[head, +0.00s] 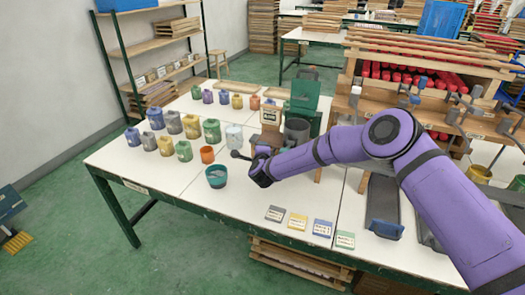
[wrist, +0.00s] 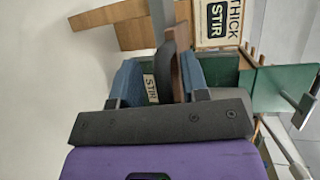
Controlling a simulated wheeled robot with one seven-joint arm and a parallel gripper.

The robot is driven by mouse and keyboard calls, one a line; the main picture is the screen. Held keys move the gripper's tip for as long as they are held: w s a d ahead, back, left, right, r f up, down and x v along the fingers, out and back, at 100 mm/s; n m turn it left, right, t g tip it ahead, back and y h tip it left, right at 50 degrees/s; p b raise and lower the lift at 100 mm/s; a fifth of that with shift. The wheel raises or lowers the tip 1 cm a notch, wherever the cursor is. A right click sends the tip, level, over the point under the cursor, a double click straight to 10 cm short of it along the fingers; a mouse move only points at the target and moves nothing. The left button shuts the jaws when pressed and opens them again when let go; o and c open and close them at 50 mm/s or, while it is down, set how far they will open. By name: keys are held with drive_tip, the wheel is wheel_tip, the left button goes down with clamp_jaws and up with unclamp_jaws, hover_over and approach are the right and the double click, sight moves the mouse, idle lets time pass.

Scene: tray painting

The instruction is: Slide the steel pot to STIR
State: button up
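My gripper (head: 247,156) is over the middle of the table, with its wrist at the end of the purple arm. In the wrist view its two blue fingers (wrist: 163,85) stand apart, and a grey upright bar and a brown edge show between and beyond them. I see no clear grip on anything. A dark grey metal-looking pot (head: 297,131) stands right of the gripper, by a green stand (head: 305,97); it is probably the steel pot. A board reading THICK STIR (wrist: 218,22) shows in the wrist view, and a smaller STIR label (wrist: 151,89) shows between the fingers.
Several coloured paint jars (head: 190,126) stand in rows left of the gripper. Labelled cards (head: 298,221) lie along the front edge. The table's front left (head: 150,180) is mostly clear.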

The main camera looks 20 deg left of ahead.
drive_tip(key=shift+w+d+r, duration=0.1)
drive_tip(key=shift+w+r, duration=0.05)
drive_tip(key=v, duration=1)
drive_tip(key=shift+s+d, duration=0.2)
drive_tip(key=shift+s, duration=0.15)
drive_tip(key=shift+s, duration=0.1)
